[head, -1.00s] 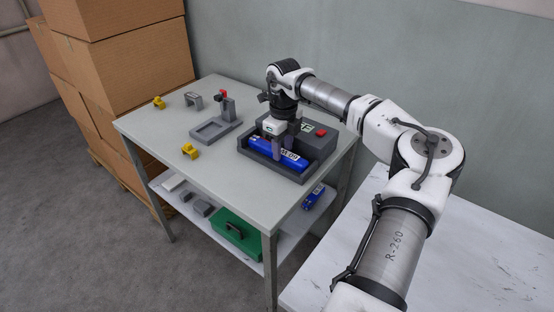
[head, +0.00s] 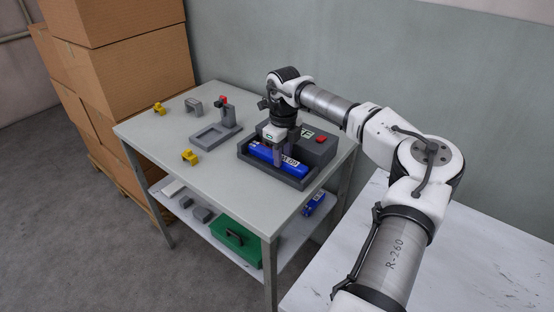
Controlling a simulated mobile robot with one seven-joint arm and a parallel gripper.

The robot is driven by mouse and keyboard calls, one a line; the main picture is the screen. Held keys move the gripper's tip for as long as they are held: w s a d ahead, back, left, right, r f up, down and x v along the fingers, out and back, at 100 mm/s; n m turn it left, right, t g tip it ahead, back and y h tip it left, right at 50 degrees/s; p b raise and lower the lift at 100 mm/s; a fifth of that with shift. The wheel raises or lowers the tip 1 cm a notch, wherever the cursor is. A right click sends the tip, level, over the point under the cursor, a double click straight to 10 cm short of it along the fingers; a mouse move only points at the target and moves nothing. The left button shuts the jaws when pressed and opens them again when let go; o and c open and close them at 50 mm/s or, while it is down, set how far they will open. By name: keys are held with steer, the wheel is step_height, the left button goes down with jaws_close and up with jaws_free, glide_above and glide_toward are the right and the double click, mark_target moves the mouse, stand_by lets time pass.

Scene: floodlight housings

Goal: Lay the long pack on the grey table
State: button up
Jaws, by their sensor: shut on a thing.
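The long pack (head: 293,169) is blue with a white label and sits in or just above the dark grey tray of a boxy unit (head: 308,183). I cannot tell whether it touches the tray floor. The unit stands at the right end of the grey table (head: 190,175). My gripper (head: 276,155) points down over the pack and is shut on it; its fingers hide part of the pack's left half.
A grey fixture (head: 208,138) and small yellow parts (head: 190,157) stand on the table's left half. Its front middle is bare. A green case (head: 236,242) and another blue pack (head: 314,203) lie on the lower shelf. Cardboard boxes (head: 125,70) stand left.

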step_height(320, 180, up, 10)
steer(key=p, duration=0.6)
steer(key=shift+p, duration=0.35)
stand_by(0.8)
stand_by(0.4)
